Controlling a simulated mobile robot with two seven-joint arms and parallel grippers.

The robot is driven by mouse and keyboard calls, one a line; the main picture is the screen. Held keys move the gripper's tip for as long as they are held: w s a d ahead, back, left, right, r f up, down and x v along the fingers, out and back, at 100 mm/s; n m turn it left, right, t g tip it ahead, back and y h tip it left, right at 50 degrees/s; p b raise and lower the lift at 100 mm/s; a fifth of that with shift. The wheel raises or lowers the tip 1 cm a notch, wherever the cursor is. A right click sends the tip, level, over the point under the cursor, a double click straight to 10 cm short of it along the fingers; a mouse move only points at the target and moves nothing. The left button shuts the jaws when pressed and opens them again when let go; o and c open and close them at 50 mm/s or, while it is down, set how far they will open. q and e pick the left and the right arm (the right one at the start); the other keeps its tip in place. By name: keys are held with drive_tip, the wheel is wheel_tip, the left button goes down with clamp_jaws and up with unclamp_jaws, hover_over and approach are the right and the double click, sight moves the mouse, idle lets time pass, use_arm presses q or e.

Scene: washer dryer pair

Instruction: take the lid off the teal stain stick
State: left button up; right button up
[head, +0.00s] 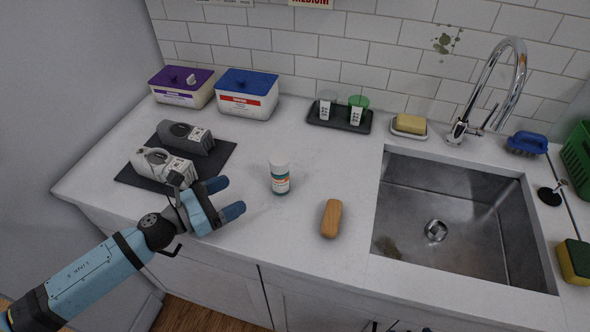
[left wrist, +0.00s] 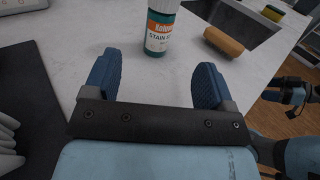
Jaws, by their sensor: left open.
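The teal stain stick (head: 280,184) stands upright on the white counter, with a white lid (head: 279,164) on top and an orange and white label. In the left wrist view the stain stick (left wrist: 161,30) stands ahead of the fingers, and its lid is cut off by the top edge. My left gripper (head: 226,197) is open and empty, to the left of the stain stick and apart from it. Its blue fingers also show in the left wrist view (left wrist: 154,82). A right gripper is not clearly seen in the head view; part of my right arm shows at the right of the left wrist view.
A wooden block-like brush (head: 331,218) lies right of the stick. A steel sink (head: 455,168) is further right. A dark mat (head: 131,175) with two grey devices (head: 163,164) lies left. Two lidded tubs (head: 247,98) and a small tray (head: 338,123) stand behind. Counter around the stick is clear.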

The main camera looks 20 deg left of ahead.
sight(272, 173)
use_arm(q)
drive_tip(key=shift+w+d+r, duration=0.15)
drive_tip(key=shift+w+d, duration=0.05)
drive_tip(key=shift+w, duration=0.05)
drive_tip(key=p+x, duration=0.2)
drive_tip(key=x, duration=0.5)
drive_tip(key=shift+w+d, duration=0.1)
drive_tip(key=shift+d, duration=0.05)
drive_tip(key=x, duration=0.1)
drive_tip(key=p+x, duration=0.1)
drive_tip(key=x, duration=0.1)
drive_tip(key=p+x, duration=0.1)
drive_tip(key=x, duration=0.1)
drive_tip(key=shift+r, duration=0.3)
drive_tip(key=shift+w+d+f, duration=0.1)
drive_tip(key=shift+d, duration=0.15)
drive_tip(key=shift+c, duration=0.2)
drive_tip(key=c, duration=1)
